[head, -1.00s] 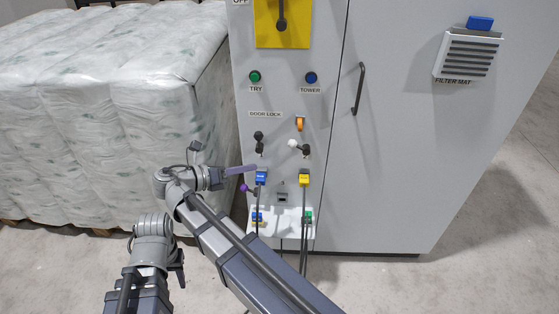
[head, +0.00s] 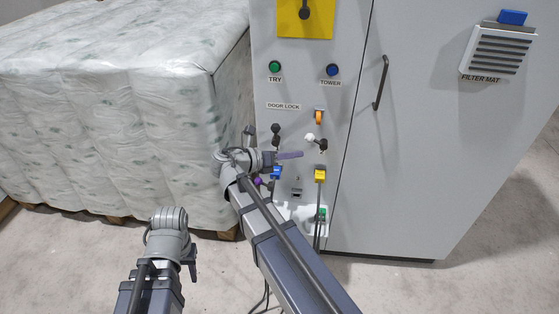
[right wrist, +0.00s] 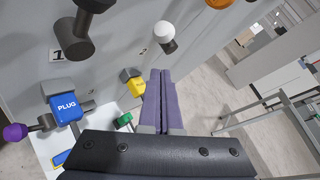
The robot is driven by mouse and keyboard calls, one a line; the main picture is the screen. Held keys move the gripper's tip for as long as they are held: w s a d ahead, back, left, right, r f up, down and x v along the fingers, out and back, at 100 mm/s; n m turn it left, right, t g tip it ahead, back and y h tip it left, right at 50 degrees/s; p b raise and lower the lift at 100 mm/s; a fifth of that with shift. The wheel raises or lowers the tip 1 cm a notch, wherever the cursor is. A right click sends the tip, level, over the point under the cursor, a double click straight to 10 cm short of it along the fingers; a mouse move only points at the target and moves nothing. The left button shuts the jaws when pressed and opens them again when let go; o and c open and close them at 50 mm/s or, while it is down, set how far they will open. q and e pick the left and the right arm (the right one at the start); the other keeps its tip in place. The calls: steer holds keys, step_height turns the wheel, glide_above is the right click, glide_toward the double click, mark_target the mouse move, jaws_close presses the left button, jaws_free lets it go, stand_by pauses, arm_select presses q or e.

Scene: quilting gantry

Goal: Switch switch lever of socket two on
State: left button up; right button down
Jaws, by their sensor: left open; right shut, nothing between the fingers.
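A white-knobbed lever (head: 309,138) sits on the grey cabinet panel above the yellow plug (head: 320,175). In the right wrist view the white knob (right wrist: 164,31) stands beyond my fingertips, near a small numeral that looks like a 2. A black-knobbed lever (head: 276,129) is to its left, above the blue plug (head: 276,172); its label (right wrist: 57,54) reads 1. My right gripper (head: 301,154) is shut and empty, its purple fingers just below and left of the white-knobbed lever, apparently apart from it. My left gripper (head: 168,220) hangs low at left, away from the panel; its fingers are hard to make out.
A purple knob (right wrist: 15,132) sticks out left of the blue plug. A green connector (right wrist: 123,120) is below the yellow plug. An orange part (head: 319,117) is above the white-knobbed lever. A wrapped pallet stack (head: 110,110) stands left of the cabinet; open floor lies in front.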

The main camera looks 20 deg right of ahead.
mark_target(310, 142)
arm_select(q)
steer(key=shift+r+p, duration=0.35)
steer(key=shift+r, duration=0.4)
arm_select(e)
steer(key=shift+w+d+r, duration=0.4)
steer(key=shift+d, duration=0.25)
steer(key=shift+w+d+r, duration=0.35)
steer(key=shift+w+d, duration=0.05)
steer(key=shift+d, duration=0.2)
arm_select(q)
steer(key=shift+r, duration=0.1)
